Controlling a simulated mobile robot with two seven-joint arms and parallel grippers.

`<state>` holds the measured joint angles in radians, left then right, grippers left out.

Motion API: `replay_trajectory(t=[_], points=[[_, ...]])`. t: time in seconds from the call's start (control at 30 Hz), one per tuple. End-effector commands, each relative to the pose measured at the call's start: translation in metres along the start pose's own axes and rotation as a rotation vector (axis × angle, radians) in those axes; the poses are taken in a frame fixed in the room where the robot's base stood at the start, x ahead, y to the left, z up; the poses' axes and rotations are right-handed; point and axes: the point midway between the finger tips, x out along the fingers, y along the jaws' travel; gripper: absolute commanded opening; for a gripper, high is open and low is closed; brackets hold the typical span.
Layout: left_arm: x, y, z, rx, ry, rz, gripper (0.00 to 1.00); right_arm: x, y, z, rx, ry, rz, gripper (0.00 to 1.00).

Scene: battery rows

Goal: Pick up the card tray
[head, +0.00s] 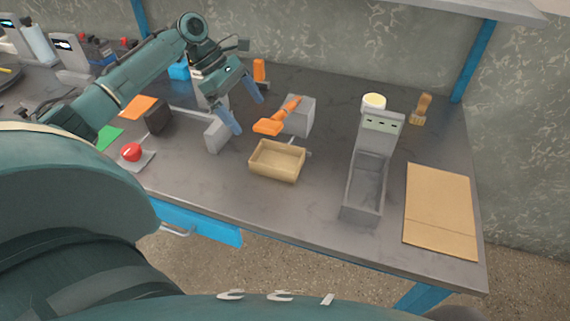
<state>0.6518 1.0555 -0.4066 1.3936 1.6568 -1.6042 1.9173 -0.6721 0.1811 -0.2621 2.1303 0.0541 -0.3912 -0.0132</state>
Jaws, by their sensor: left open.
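The card tray appears to be the small, shallow tan tray (252,167), which sits upright on the grey bench near its front middle. It looks empty. My left gripper (248,116) is open with nothing between its fingers. It is above the bench, behind and to the left of the tan tray, and apart from it. My right gripper does not show.
An orange tool (279,121) and grey block (300,117) stand just behind the tray. A grey bin (361,213) and flat brown cardboard (440,210) are to the right. A red button (131,152) is at left. The bench in front of the tray is clear.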

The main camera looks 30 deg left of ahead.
Motion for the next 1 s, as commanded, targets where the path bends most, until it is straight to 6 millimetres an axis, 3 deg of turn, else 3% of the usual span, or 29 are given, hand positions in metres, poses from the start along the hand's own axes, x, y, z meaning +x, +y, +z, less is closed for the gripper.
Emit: replay_trajectory(t=[0.4,0.67,1.0], points=[[0.068,-0.001,-0.001,0.002,0.000,-0.002,1.00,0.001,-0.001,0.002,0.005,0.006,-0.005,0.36],[0.089,-0.002,-0.001,0.002,0.000,-0.002,1.00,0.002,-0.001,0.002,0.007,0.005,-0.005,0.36],[0.132,-0.006,-0.001,0.002,0.000,-0.001,1.00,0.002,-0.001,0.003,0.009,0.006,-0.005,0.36]])
